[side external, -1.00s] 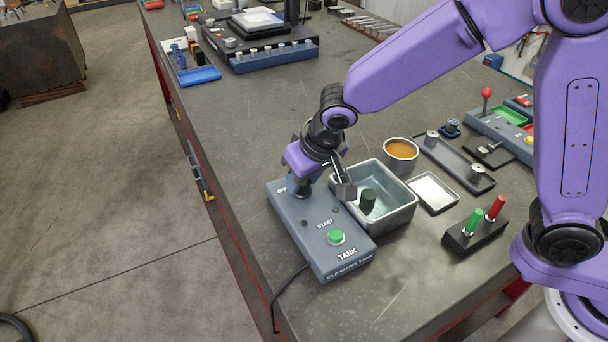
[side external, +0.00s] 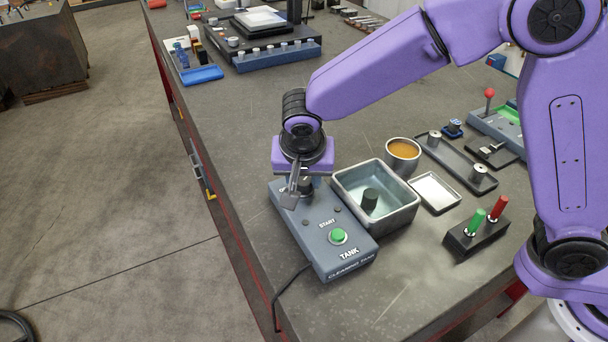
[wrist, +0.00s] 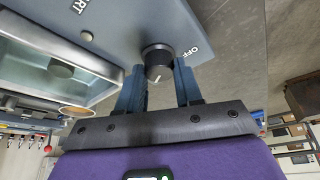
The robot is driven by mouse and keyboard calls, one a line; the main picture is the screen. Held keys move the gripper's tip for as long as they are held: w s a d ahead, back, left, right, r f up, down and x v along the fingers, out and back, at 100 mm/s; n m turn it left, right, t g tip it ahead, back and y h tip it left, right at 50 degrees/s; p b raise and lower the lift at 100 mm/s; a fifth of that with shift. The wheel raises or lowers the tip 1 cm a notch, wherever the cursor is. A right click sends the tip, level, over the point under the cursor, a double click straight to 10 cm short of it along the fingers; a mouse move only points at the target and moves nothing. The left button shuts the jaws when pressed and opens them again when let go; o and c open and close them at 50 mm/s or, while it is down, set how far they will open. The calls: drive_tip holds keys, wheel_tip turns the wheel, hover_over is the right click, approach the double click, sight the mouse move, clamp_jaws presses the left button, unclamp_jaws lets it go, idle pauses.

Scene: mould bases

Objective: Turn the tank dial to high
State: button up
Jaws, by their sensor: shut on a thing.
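The cleaning tank control box (side external: 322,253) is a blue-grey box on the bench with a green START button (side external: 338,236) and a TANK label. Its dark round dial (wrist: 157,60) sits at the far end of the box, with a white mark facing the gripper side in the wrist view. An OFF label shows to the right of the dial there. My gripper (wrist: 159,72) is shut on the dial, one finger on each side. In the side view my gripper (side external: 297,194) mostly hides the dial.
A metal tank (side external: 397,211) with a dark cylinder in it stands close beside the box. A cup of orange stuff (side external: 403,150), a small tray (side external: 434,191) and a black block with green and red handles (side external: 475,236) are to the right. A cable runs off the box's front.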

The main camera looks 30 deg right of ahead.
drive_tip(key=shift+s+f, duration=0.1)
idle(0.3)
drive_tip(key=o, duration=1)
drive_tip(key=shift+r, duration=0.2)
drive_tip(key=shift+a+r, duration=0.15)
drive_tip(key=shift+r, duration=0.2)
drive_tip(key=v, duration=1.6)
drive_tip(key=shift+s+r, duration=0.15)
drive_tip(key=shift+r, duration=0.1)
